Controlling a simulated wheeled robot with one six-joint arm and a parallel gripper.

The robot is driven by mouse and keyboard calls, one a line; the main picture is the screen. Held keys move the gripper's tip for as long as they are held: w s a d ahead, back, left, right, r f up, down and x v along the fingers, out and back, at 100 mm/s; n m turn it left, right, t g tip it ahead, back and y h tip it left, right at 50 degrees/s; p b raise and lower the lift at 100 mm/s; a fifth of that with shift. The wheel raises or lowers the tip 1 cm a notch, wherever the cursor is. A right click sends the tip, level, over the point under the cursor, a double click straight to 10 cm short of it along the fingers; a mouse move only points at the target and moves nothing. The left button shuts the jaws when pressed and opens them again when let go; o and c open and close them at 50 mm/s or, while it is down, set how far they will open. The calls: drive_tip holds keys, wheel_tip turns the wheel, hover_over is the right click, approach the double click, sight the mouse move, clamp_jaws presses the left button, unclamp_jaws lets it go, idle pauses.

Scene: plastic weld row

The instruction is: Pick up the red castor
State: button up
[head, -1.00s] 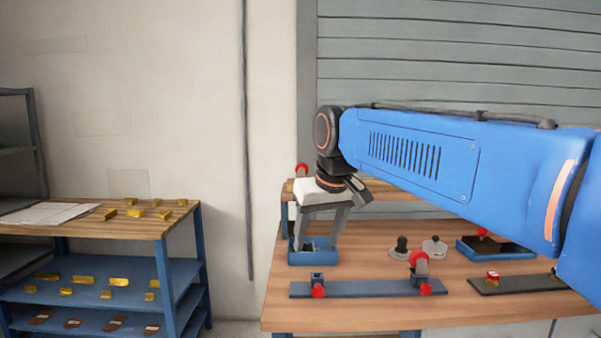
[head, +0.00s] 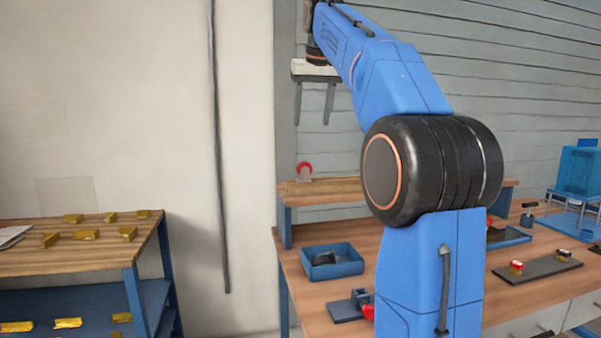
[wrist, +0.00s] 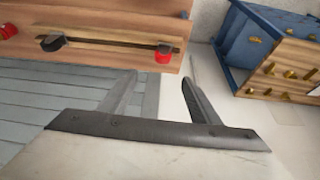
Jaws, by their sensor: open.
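A red castor (head: 303,168) with a grey mount stands on the left end of the raised wooden shelf (head: 330,188) behind the workbench. In the wrist view what looks like the same red castor (wrist: 163,54) sits near the shelf's end, beyond the fingertips. A dark castor (wrist: 53,42) and another red part (wrist: 8,30) are further left there. My gripper (head: 314,106) is open and empty, raised above the shelf with its fingers pointing down. Both fingers also show in the wrist view (wrist: 158,80), with nothing between them. My arm hides much of the shelf in the head view.
A blue bin (head: 350,268) holding a dark part stands on the bench's left. A dark bar (head: 537,270) lies to the right. A table with gold blocks (head: 95,260) stands left.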

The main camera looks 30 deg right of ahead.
sight(305, 162)
drive_tip(key=x, duration=1.2)
drive_tip(key=shift+w, duration=0.1)
drive_tip(key=x, duration=0.4)
drive_tip(key=shift+a, duration=0.35)
drive_tip(key=shift+w+d+f, duration=0.1)
drive_tip(key=shift+w+f, duration=0.2)
drive_tip(key=shift+f, duration=0.3)
drive_tip(key=c, duration=1.2)
